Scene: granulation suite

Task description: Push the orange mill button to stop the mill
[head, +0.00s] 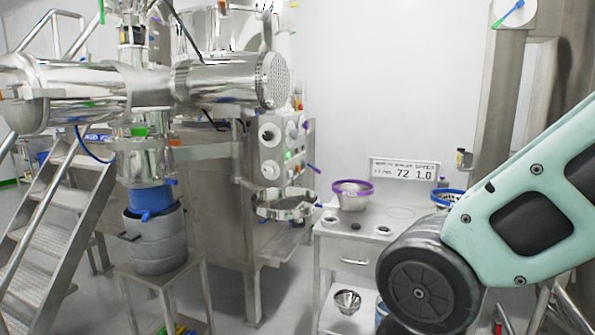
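A steel control panel (266,160) stands on the side of the granulator in the middle of the head view. It carries several white round knobs or dials, a purple one, and a small lit green light (288,155). I cannot pick out an orange mill button for certain; the controls are small and seen at a slant. My arm, pale green with a black joint, fills the lower right, well to the right of the panel. My gripper is out of the picture.
A steel cart (330,240) with a purple-rimmed bowl (352,196) and a sign (404,173) stands between panel and arm. A round steel sieve (283,204) juts out below the panel. Steel stairs (62,205) and a grey drum (155,240) on a stand are left.

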